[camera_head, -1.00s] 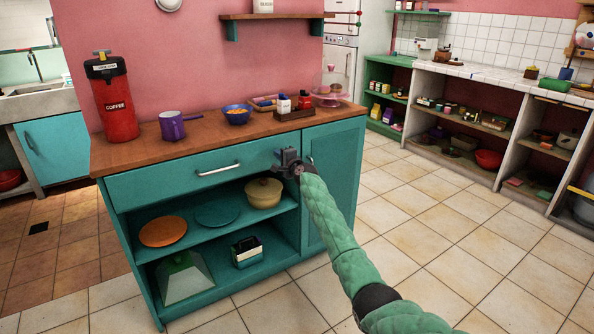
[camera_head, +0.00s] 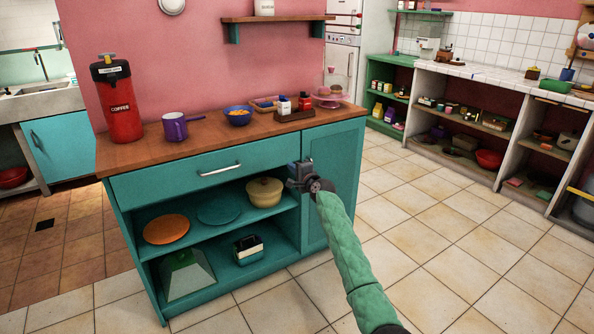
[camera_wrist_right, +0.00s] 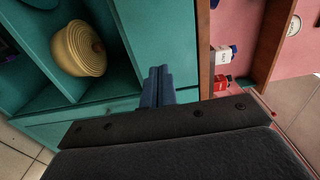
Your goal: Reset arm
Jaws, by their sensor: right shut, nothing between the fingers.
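My right gripper (camera_head: 296,174) is in front of the teal cabinet (camera_head: 333,180), near the edge between its open shelves and its door. In the right wrist view the two blue fingers (camera_wrist_right: 158,86) are together with nothing between them. The pot also shows in the right wrist view (camera_wrist_right: 80,50). My left gripper is not in view.
The wooden countertop (camera_head: 200,146) holds a red coffee flask (camera_head: 119,105), a purple pot (camera_head: 175,127), a blue bowl (camera_head: 238,117) and a bottle rack. The shelves also hold an orange plate (camera_head: 166,229) and a teal plate (camera_head: 219,214). Tiled floor (camera_head: 420,220) lies clear to the right.

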